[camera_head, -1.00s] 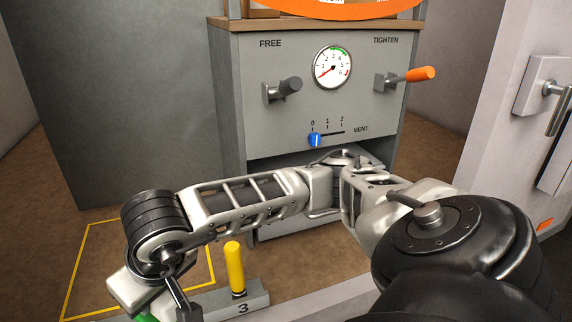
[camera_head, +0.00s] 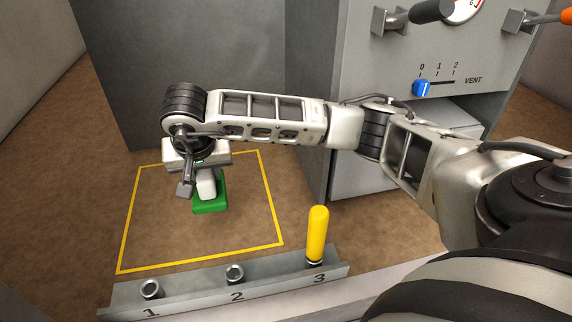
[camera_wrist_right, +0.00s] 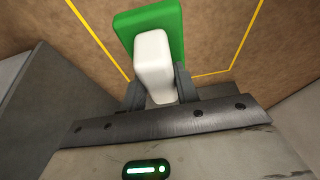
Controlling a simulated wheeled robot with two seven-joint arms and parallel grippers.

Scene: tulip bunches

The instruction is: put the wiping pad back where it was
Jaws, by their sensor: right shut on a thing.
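The wiping pad is a green block (camera_head: 209,204) with a white handle. My right gripper (camera_head: 203,181) is shut on the white handle, which also shows between the fingers in the right wrist view (camera_wrist_right: 154,60). In the head view the pad appears within the yellow outline (camera_head: 200,258) on the brown surface. I cannot tell whether it touches the surface or hangs above it. The gripper covers part of the handle. My left gripper is not in view.
A grey rack (camera_head: 190,291) numbered 1 to 3 lies in front of the outline. A yellow peg (camera_head: 318,233) stands at 3; sockets 1 and 2 are empty. A grey cabinet with a blue vent slider (camera_head: 422,88) stands at right. The outlined area is otherwise clear.

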